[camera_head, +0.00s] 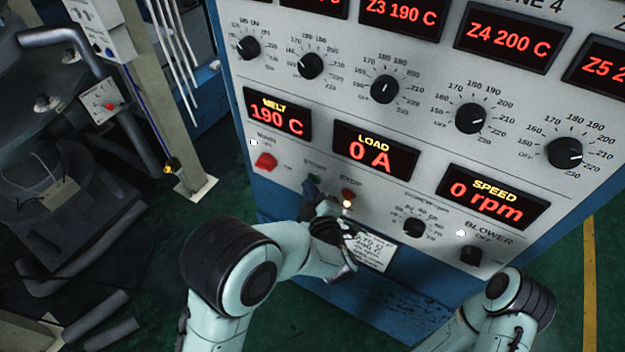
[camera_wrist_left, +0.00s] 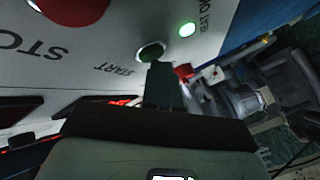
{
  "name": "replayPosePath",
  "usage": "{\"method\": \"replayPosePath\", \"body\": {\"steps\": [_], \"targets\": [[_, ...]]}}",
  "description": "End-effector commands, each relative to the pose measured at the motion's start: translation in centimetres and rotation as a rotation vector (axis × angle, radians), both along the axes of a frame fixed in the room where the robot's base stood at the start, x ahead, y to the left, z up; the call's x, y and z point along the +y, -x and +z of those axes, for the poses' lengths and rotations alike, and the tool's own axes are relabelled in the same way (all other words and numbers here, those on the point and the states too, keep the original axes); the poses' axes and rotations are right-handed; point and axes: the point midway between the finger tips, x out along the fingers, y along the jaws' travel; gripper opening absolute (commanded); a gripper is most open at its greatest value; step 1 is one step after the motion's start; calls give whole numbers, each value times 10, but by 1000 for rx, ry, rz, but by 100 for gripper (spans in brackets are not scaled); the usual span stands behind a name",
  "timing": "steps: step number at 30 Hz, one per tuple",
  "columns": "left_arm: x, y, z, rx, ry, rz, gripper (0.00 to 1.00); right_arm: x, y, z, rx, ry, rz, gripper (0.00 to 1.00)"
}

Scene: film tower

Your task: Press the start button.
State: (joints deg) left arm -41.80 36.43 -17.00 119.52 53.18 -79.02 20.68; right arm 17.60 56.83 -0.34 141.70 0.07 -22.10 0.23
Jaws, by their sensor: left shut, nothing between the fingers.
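The green start button (camera_head: 312,184) sits on the lower part of the control panel, left of the red stop button (camera_head: 348,194). In the left wrist view the start button (camera_wrist_left: 151,51) is dark green, with the START label beside it, and part of the red stop button (camera_wrist_left: 70,8) shows at the top left. My left gripper (camera_head: 320,208) is shut and empty, just below the start button. Its fingertips (camera_wrist_left: 161,72) overlap the button's lower edge in the wrist view. I cannot tell whether they touch it. My right gripper is out of view.
The red main switch (camera_head: 265,161) is left of the start button. The load display (camera_head: 374,149) reads 0 A, and the speed display (camera_head: 493,198) reads 0 rpm. A blower switch (camera_head: 471,255) is at the right.

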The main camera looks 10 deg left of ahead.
Motion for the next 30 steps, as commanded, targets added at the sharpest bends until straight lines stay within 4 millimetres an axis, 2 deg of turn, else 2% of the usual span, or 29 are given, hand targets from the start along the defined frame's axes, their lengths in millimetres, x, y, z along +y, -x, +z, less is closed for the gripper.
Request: {"method": "replayPosePath", "body": {"steps": [8,16,26,30], "targets": [[0,1,0,0,0,-1,0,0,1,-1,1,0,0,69],[4,13,-1,1,1,-2,0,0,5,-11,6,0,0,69],[5,15,0,0,0,-1,0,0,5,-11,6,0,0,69],[8,22,-1,1,0,-1,0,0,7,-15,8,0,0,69]]}}
